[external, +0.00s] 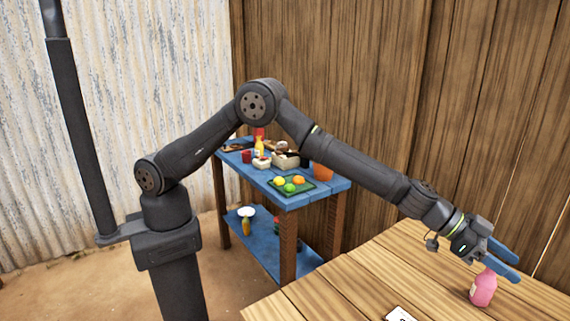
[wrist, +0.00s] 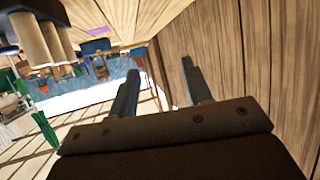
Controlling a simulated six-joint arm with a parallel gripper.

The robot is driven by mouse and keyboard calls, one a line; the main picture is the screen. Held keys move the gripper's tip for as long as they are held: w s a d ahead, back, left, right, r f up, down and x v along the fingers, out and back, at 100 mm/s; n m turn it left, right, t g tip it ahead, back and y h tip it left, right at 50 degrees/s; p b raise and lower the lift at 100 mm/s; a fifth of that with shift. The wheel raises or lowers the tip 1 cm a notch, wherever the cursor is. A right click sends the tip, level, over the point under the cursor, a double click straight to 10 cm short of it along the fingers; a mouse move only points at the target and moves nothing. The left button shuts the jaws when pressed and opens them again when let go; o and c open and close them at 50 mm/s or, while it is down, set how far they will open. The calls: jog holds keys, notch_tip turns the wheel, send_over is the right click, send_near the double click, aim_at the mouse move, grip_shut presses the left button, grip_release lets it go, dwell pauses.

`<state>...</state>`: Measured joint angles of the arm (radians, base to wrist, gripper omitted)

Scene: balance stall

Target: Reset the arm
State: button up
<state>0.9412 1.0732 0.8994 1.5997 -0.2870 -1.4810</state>
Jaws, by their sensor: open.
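My gripper (external: 508,261) is at the right of the external view, over the wooden table. Its two blue fingers are apart and nothing shows between them. A pink bottle (external: 484,288) stands upright on the table just below the fingers. I cannot tell from this view whether the fingers touch it. In the wrist view my gripper (wrist: 160,85) shows its two fingers spread, with a wooden wall beyond. The pink bottle does not show in the wrist view.
The wooden table (external: 350,290) has a white card (external: 400,314) at its front edge. A blue shelf table (external: 300,199) behind holds a green tray (external: 272,185) of fruit, bottles and containers. A plank wall (external: 480,130) rises close behind the table. Table room left of my gripper is clear.

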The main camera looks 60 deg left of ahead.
jog(key=s+r, duration=0.4)
jog(key=r, duration=0.3)
jog(key=w+a, duration=0.8)
jog(key=shift+w+r+n+t, duration=0.25)
jog(key=shift+n+t, duration=0.15)
jog(key=s+d, duration=0.8)
jog(key=shift+m+g, duration=0.4)
jog(key=shift+w+d+f, duration=0.1)
jog(key=shift+f, duration=1.3)
jog(key=shift+d+f, duration=0.1)
jog(key=shift+f, duration=1.25)
